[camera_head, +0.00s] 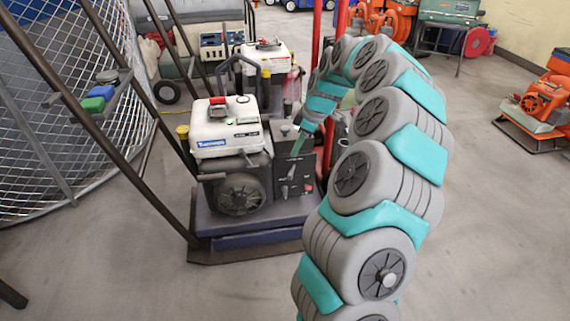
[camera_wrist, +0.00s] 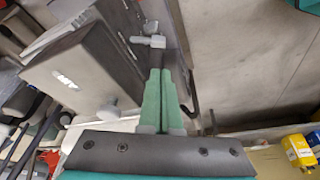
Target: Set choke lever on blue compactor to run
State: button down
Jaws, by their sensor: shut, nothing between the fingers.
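The compactor (camera_head: 238,220) has a blue-grey base, a dark engine body and a white tank (camera_head: 225,128). A dark panel (camera_head: 293,172) with small pale levers and a red part is on the engine's right side. My gripper (camera_head: 299,143) reaches down from above to this panel's upper edge. In the wrist view, my gripper's green fingers (camera_wrist: 159,72) are shut together and empty. A pale lever (camera_wrist: 148,41) lies just beyond their tips; I cannot tell if they touch. A pale knob (camera_wrist: 108,112) sits left of the fingers. Which one is the choke lever is unclear.
A wire mesh drum (camera_head: 60,120) stands at the left. A similar white-tanked machine (camera_head: 265,55) stands behind the compactor, near red posts. An orange machine (camera_head: 545,103) is at the far right. The floor (camera_head: 480,220) right of my arm is clear.

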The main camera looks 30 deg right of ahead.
aim_at(289, 174)
jog(key=shift+f, duration=0.1)
dwell(0.3)
jog(key=x, duration=1)
jog(key=shift+s+d+n+b, duration=0.2)
jog(key=shift+n+b, duration=0.4)
jog(key=shift+s+d+f+n+g+b, duration=0.1)
jog(key=shift+s+d+n+g+b, duration=0.2)
jog(key=shift+n+b, duration=0.35)
jog(key=d+n+b, duration=0.1)
jog(key=n, duration=0.1)
jog(key=s+d+n+g+y+b, duration=0.1)
jog(key=shift+s+d+n+b, duration=0.2)
jog(key=shift+d+n+b, duration=0.1)
jog(key=shift+n+b, duration=0.05)
jog(key=shift+s+d, duration=0.1)
